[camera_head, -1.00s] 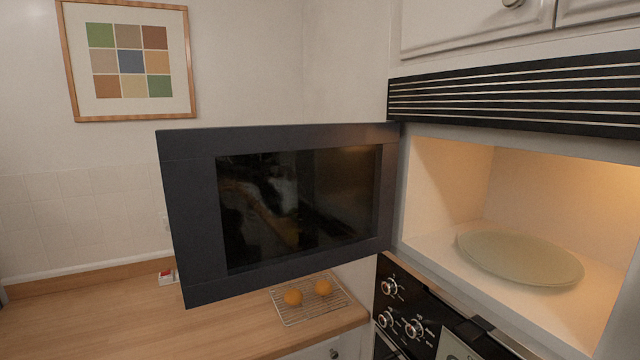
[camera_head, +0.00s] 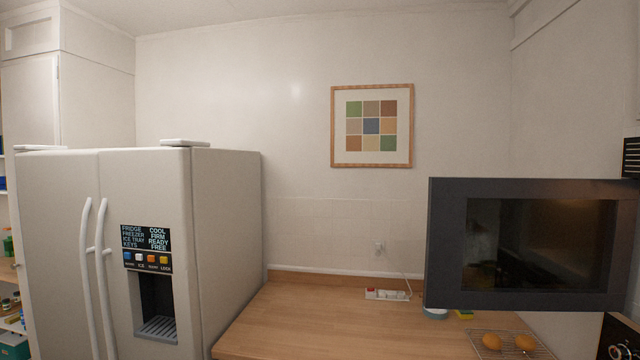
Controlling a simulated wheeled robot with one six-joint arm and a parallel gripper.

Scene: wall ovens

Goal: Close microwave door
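The microwave door (camera_head: 448,245) is at the right of the head view. It stands swung open, out over the counter, with its dark frame and glass window facing me. The microwave's interior is out of view now; only a sliver of its black vent strip (camera_head: 631,157) shows at the right edge. My gripper is not in view, so its relation to the door is hidden.
A white fridge (camera_head: 228,240) with a dispenser stands at the left. The wooden counter (camera_head: 320,320) runs between it and the door. A wire rack with two orange fruits (camera_head: 491,341), a power strip (camera_head: 387,295) and a small blue-white dish (camera_head: 435,313) sit on it.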

